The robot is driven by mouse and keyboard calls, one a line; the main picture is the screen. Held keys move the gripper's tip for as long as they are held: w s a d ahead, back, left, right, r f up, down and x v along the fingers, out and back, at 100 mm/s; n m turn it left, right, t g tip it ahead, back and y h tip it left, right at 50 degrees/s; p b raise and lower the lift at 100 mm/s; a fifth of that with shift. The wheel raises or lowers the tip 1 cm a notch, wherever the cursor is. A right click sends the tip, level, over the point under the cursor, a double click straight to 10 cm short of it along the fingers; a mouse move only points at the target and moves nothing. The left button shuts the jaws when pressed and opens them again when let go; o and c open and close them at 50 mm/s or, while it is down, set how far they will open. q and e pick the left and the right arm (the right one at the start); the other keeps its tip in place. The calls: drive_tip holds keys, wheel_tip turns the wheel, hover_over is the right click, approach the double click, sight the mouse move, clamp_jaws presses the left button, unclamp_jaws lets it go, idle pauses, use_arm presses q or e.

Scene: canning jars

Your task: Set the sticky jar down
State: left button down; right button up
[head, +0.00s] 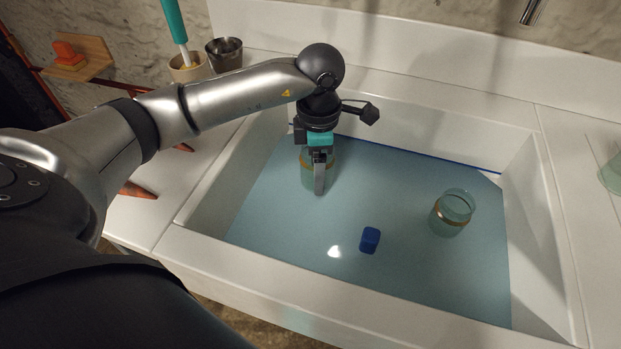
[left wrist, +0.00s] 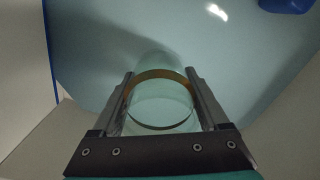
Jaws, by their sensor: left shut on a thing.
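A greenish glass jar with an amber band (head: 306,172) is in the back left part of the sink. My left gripper (head: 319,186) points down and is shut on this jar, one finger showing in front of it. In the left wrist view the jar (left wrist: 160,105) stands between the two fingers (left wrist: 161,82), its round rim and amber band showing. I cannot tell whether its base touches the sink floor. A second glass jar with a brownish band (head: 453,212) stands in the sink at the right. My right gripper is not in view.
The white sink (head: 262,252) has a pale blue floor. A blue block (head: 370,240) lies near its front middle; the floor around it is clear. On the counter at the back left are a metal cup (head: 224,54) and a pot (head: 188,68) with a teal-handled tool.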

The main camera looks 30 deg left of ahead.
sight(310, 179)
use_arm(q)
drive_tip(key=shift+s+a, duration=0.2)
drive_tip(key=shift+a, duration=0.45)
wheel_tip(310, 179, down, 2)
drive_tip(key=shift+f+b, duration=0.15)
drive_tip(key=shift+b, duration=0.35)
drive_tip(key=shift+f, duration=0.6)
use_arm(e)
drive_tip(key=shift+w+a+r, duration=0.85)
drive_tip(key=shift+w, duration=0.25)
use_arm(q)
unclamp_jaws()
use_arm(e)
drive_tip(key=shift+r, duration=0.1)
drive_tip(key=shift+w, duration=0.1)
